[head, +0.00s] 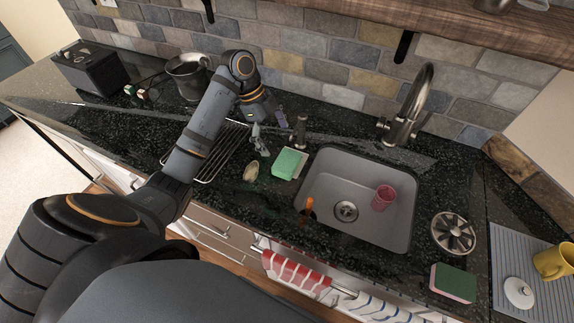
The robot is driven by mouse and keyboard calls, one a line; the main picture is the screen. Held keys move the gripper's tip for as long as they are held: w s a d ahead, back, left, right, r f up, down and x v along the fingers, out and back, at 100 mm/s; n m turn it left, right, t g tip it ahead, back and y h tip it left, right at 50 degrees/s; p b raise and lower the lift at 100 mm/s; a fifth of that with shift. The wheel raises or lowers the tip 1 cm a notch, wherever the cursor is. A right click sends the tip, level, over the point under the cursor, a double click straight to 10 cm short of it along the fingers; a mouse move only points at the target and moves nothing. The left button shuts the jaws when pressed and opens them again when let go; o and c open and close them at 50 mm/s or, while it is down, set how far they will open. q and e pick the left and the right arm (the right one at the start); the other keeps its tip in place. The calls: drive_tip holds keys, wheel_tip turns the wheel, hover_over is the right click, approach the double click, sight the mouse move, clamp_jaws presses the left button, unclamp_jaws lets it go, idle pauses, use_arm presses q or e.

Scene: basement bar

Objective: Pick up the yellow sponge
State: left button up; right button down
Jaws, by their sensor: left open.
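No plainly yellow sponge shows. A small tan-yellow oval thing (251,171) lies on the dark counter left of the sink; it is too small to tell whether it is a sponge. A light green block (287,163), possibly a sponge, lies on a pale base beside the sink's left edge. A dark green sponge with a pink lower layer (453,282) lies at the counter's front right. My left gripper (262,145) is open and empty, pointing down above the counter, just behind the tan oval and left of the green block. My right gripper is not in view.
A grey sink (357,174) holds a pink cup (383,197). A tap (407,110) stands behind it, and a dispenser (300,130) near its back left corner. A wire rack (224,146) lies under my left arm. A pot (187,75) stands farther left.

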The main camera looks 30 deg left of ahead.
sight(286, 160)
use_arm(q)
drive_tip(key=x, duration=0.2)
drive_tip(key=b+x, duration=0.1)
drive_tip(key=shift+w+f+b, duration=0.25)
drive_tip(key=shift+f+b, duration=0.05)
drive_tip(key=shift+f, duration=0.1)
drive_tip(key=shift+w, duration=0.2)
drive_tip(key=x, duration=0.2)
drive_tip(key=p+x, duration=0.1)
drive_tip(key=x, duration=0.1)
drive_tip(key=shift+s+f, duration=0.15)
drive_tip(key=shift+s, duration=0.2)
drive_tip(key=shift+w+d+f, duration=0.15)
drive_tip(key=shift+f, duration=0.3)
drive_tip(key=c, duration=0.5)
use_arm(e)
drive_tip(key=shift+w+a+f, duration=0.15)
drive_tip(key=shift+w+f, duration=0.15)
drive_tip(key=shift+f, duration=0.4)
